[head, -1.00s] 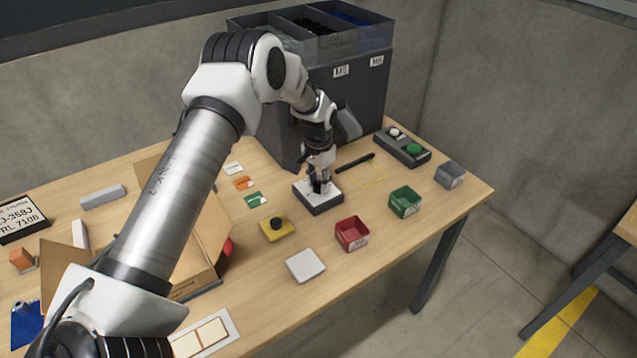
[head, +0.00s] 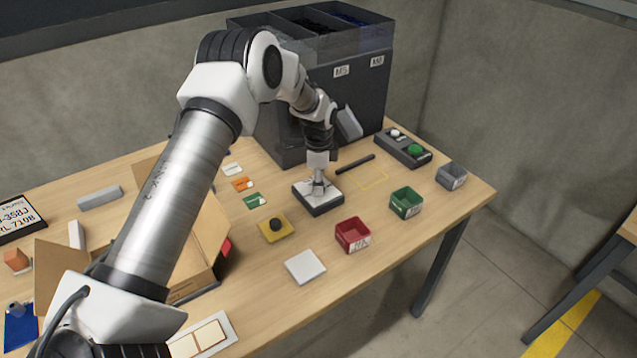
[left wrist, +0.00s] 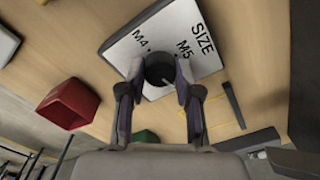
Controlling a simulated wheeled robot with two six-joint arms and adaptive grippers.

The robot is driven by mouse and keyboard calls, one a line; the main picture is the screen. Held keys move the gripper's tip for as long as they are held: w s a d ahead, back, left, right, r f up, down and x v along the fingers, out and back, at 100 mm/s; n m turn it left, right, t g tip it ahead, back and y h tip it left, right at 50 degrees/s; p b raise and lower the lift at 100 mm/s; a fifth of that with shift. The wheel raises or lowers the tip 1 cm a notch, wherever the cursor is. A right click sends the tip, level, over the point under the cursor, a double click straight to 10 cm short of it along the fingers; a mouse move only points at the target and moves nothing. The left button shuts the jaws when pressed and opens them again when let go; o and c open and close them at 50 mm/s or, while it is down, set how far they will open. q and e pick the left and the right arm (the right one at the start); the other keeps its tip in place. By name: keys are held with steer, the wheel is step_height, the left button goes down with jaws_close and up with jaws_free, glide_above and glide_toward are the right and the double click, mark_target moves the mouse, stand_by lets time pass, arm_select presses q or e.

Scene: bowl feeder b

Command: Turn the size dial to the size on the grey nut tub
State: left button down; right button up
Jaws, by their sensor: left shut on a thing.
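The size dial is a black knob (left wrist: 158,68) on a white-topped box (head: 317,206) in the middle of the table. In the left wrist view its plate reads SIZE, M5 and M4. My left gripper (head: 319,188) points down over the box and is shut on the knob, with a finger on each side. A small pale mark shows at the knob's edge, but its setting is unclear. The grey nut tub (head: 451,175) stands at the table's right end; its label is too small to read. My right gripper is not in view.
A tall dark feeder (head: 350,95) marked M5 and M8 stands behind. Green (head: 405,203) and red (head: 352,236) tubs sit right and in front. A button box (head: 402,147) stands back right.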

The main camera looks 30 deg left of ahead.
arm_select(q)
steer(key=shift+s+f+m, duration=0.15)
steer(key=shift+m, duration=0.75)
steer(key=c, duration=0.8)
jaws_free()
step_height(320, 180, up, 12)
steer(key=shift+r, duration=0.1)
